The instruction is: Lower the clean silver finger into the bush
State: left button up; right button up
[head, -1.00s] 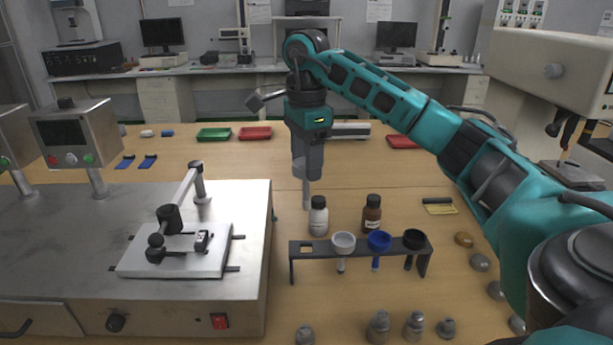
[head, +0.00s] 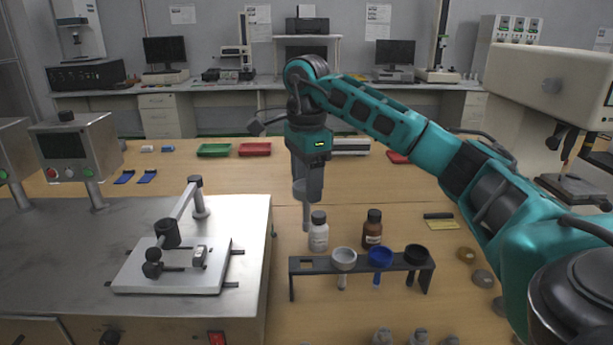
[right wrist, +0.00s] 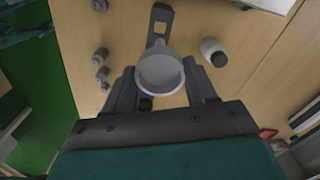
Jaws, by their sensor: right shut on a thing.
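The silver finger (head: 306,213) is a thin grey piece with a wider, cup-like top, hanging nearly upright. My right gripper (head: 308,190) is shut on it; in the right wrist view its round silver top (right wrist: 160,72) sits between the two fingers. Its lower end shows behind and left of the white bottle, above the table. I cannot clearly tell which thing is the bush; a black rack (head: 310,265) stands nearer, with an empty square slot at its left end and silver, blue and black funnel-shaped pieces in it. My left gripper is not in view.
A white bottle (head: 318,236) and a brown bottle (head: 372,230) stand close behind the rack. A metal machine with a white plate (head: 172,270) fills the left. Several grey knobbed pieces lie in front and right. Green (head: 214,150) and red (head: 255,149) trays lie at the back.

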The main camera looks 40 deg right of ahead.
aim_at(307, 231)
jog(key=shift+f+b, duration=1.75)
jog(key=shift+f, duration=2)
